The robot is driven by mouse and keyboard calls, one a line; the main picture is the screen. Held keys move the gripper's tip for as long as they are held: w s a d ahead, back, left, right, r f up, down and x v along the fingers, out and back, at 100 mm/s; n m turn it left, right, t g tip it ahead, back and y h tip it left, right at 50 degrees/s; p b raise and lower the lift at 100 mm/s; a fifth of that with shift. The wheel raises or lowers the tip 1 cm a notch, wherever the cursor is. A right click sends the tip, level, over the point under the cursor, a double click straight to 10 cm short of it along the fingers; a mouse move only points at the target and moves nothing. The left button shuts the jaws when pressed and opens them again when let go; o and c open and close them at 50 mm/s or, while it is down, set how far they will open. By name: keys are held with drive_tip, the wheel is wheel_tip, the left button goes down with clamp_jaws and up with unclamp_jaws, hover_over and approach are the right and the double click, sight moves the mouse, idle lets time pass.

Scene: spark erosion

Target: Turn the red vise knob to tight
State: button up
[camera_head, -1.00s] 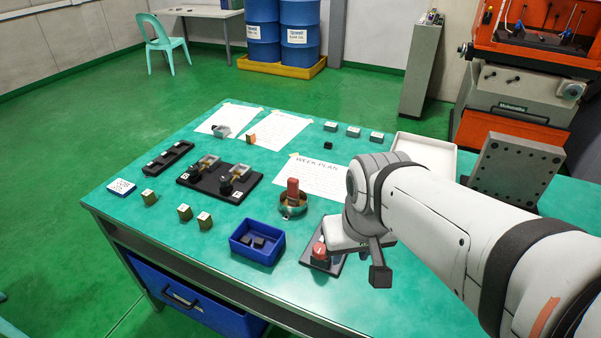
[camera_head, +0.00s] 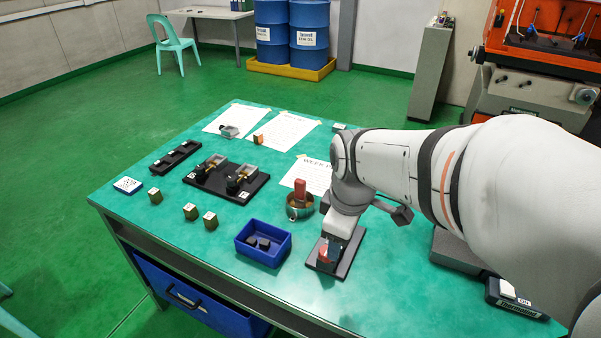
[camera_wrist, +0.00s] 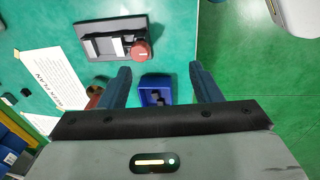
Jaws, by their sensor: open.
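The red vise knob (camera_head: 323,255) is near the table's front edge in the head view, partly hidden by my gripper. In the wrist view the round red knob (camera_wrist: 141,50) has a pale mark on top and sits at one end of a small grey vise (camera_wrist: 104,46) on a dark base plate (camera_wrist: 148,26). My gripper (camera_wrist: 160,70) is open and empty, pointing down, with its two fingers apart. The knob lies ahead of the fingertips in the wrist view, left of their middle, not between them. The head view hides the fingertips and most of the vise.
A blue bin (camera_head: 284,254) with dark blocks stands left of the vise plate. A round metal pot (camera_head: 299,213) with a red block stands behind it. Two more vises sit on a black board (camera_head: 207,191) farther left. The table is clear between bin and front edge.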

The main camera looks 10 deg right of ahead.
drive_tip(key=w+f+n, duration=0.1)
drive_tip(key=w+n, duration=0.1)
drive_tip(key=n, duration=0.2)
drive_tip(key=w+f+n+g, duration=0.1)
drive_tip(key=w+f+n, duration=0.1)
drive_tip(key=n, duration=0.3)
drive_tip(key=w+f+n+b, duration=0.1)
drive_tip(key=w+f+n, duration=0.1)
drive_tip(key=n, duration=0.3)
drive_tip(key=shift+w+f, duration=0.2)
drive_tip(key=shift+w, duration=0.4)
drive_tip(key=shift+w+f+n+g, duration=0.3)
drive_tip(key=shift+w+f+n, duration=0.05)
drive_tip(key=shift+n, duration=0.65)
wheel_tip(320, 180, down, 8)
drive_tip(key=shift+r+b, duration=0.1)
drive_tip(key=shift+b, duration=0.2)
drive_tip(key=shift+c, duration=0.6)
drive_tip(key=c, duration=0.9)
